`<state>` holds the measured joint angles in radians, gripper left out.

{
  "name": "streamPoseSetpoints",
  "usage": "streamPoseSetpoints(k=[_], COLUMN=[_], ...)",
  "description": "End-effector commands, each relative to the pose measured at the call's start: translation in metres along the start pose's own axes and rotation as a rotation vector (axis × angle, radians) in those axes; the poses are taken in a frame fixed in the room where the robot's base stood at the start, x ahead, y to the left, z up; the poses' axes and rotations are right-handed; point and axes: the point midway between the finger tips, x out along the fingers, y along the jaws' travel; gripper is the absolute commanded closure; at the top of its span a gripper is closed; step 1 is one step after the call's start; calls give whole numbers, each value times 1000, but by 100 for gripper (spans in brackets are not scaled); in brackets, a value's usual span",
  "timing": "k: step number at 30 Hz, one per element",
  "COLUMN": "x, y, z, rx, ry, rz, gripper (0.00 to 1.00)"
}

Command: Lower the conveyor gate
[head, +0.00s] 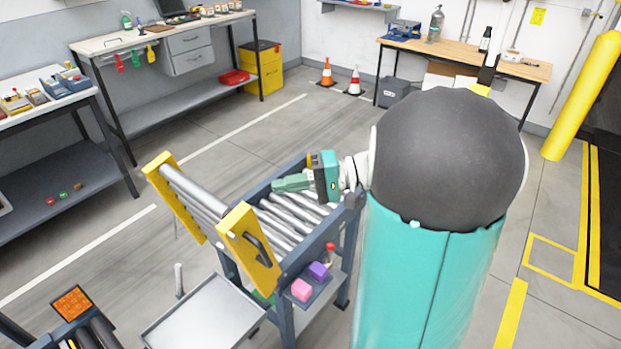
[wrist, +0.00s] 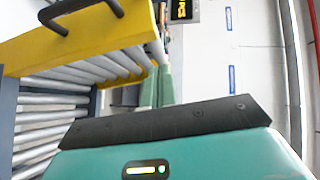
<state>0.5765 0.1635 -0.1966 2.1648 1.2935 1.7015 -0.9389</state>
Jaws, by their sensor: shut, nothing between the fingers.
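The conveyor gate (head: 205,213) is a section of grey rollers between two yellow side plates. It stands tilted up at the end of the blue-framed roller conveyor (head: 293,217). A black handle (head: 258,247) sits on its near yellow plate (head: 240,238). My gripper (head: 276,184), with green fingers, is shut and empty above the conveyor rollers, to the right of the raised gate and apart from the handle. In the wrist view the yellow plate (wrist: 95,48) and black handle (wrist: 85,14) are at upper left, and my fingers (wrist: 156,92) are near the middle.
A side shelf on the conveyor holds a pink block (head: 301,290), a purple block (head: 318,270) and a red-topped item (head: 330,252). A grey tray (head: 203,318) stands below the gate. Workbenches line the walls.

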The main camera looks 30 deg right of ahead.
Motion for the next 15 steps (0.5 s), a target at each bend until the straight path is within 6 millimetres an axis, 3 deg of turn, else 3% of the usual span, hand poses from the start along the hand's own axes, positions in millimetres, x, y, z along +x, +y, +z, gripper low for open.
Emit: streamPoseSetpoints(k=[2,6,15], x=[16,31,41], y=[0,0,0], z=[0,16,25], rx=[0,-1,0], ry=[-3,-3,-1], rz=[-1,-1,1], gripper=[100,100,100])
